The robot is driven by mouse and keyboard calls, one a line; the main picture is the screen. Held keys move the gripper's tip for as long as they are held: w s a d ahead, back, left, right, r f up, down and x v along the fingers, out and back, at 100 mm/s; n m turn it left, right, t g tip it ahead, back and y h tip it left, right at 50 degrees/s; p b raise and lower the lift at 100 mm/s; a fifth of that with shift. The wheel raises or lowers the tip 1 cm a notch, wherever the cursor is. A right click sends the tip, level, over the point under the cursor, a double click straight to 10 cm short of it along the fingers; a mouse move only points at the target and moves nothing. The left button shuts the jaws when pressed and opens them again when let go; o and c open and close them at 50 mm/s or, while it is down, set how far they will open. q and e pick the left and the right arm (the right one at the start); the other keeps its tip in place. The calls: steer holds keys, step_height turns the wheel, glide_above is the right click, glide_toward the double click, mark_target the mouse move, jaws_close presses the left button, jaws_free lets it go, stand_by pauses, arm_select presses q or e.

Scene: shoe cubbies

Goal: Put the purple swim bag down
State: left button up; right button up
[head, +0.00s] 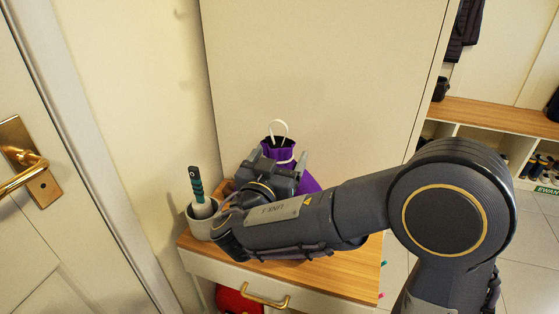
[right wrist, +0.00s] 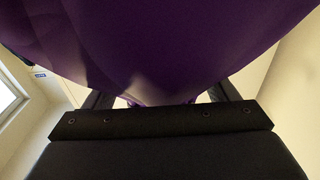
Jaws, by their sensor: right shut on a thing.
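The purple swim bag (head: 311,185) has a gathered neck and a white cord loop at its top. It is at the wooden cabinet top (head: 338,277), in front of a tall pale panel. My right gripper (head: 287,168) is shut on the bag near its neck, and the arm hides much of the bag. I cannot tell whether its bottom touches the wood. In the right wrist view the purple bag (right wrist: 160,45) fills the upper middle, close against the gripper (right wrist: 160,103). My left gripper is not in view.
A pale cup (head: 203,222) with a green-handled tool stands at the cabinet's left end. A drawer with a brass handle (head: 250,297) is below the top. A door with a brass handle (head: 30,170) is at the left. Shoe cubbies (head: 500,140) stand at the right.

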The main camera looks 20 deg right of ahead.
steer(key=shift+f, duration=0.25)
steer(key=shift+f+b, duration=0.15)
steer(key=shift+b, duration=0.15)
steer(key=o, duration=1.7)
steer(key=shift+r+p, duration=0.25)
steer(key=shift+p, duration=0.15)
steer(key=v, duration=1.2)
steer(key=shift+b, duration=0.45)
steer(key=shift+s+f, duration=0.1)
steer(key=shift+f, duration=0.1)
